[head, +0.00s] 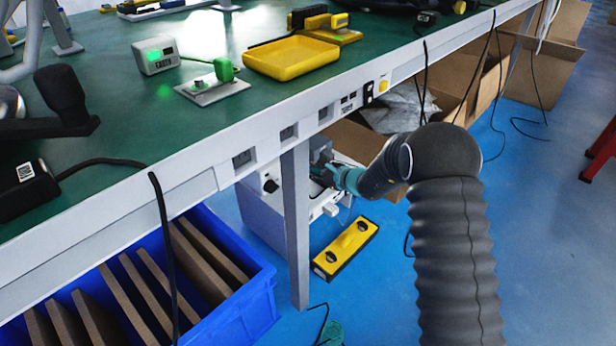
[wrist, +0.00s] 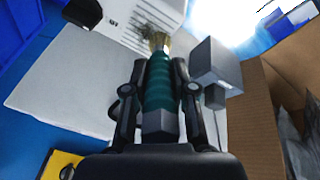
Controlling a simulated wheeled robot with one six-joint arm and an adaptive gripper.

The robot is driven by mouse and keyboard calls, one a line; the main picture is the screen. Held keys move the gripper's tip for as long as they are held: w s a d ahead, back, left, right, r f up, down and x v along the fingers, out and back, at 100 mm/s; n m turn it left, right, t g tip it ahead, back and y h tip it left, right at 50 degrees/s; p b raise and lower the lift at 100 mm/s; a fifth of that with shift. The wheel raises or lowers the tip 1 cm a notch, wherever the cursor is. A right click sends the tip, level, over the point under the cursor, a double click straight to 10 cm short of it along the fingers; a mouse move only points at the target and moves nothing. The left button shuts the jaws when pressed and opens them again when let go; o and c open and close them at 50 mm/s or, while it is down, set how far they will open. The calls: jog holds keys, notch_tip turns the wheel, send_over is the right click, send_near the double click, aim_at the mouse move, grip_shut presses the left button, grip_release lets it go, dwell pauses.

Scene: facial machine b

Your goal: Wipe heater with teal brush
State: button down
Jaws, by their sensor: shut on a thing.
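My gripper (wrist: 159,82) is shut on the teal brush (wrist: 158,88) in the wrist view. The brush points away from me, with its tan bristles at the far end. A white box-shaped unit, which looks like the heater (wrist: 75,85), lies beyond it. The bristles overlap the unit's slotted face; I cannot tell whether they touch it. In the head view the heater (head: 262,212) stands under the bench, partly hidden by a bench leg.
The bench leg (head: 296,230) stands close to my gripper. A grey block (wrist: 215,68) is just right of the brush. A cardboard box (wrist: 248,115) is to the right. A yellow-and-black case (head: 346,248) lies on the floor. A blue crate (head: 262,290) stands at the left.

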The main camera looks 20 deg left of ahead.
jog(key=shift+s+a+f+b, duration=0.2)
jog(key=shift+s+b, duration=0.15)
jog(key=shift+s, duration=0.15)
jog(key=shift+s+a+f+b, duration=0.15)
jog(key=shift+s+b, duration=0.15)
jog(key=shift+s, duration=0.2)
jog(key=shift+s+a+f, duration=0.1)
jog(key=shift+s+f, duration=0.1)
jog(key=shift+s, duration=0.4)
jog(key=shift+s+a+f, duration=0.1)
jog(key=shift+s+f, duration=0.15)
jog(key=shift+s, duration=0.3)
jog(key=shift+s+a+f, duration=0.1)
jog(key=shift+s+f, duration=0.1)
jog(key=shift+s, duration=0.4)
jog(key=shift+w+a, duration=0.3)
jog(key=shift+a, duration=0.4)
jog(key=shift+w, duration=0.1)
jog(key=shift+w+d, duration=0.35)
jog(key=shift+w, duration=0.4)
jog(key=shift+w+d, duration=0.35)
jog(key=shift+w, duration=0.4)
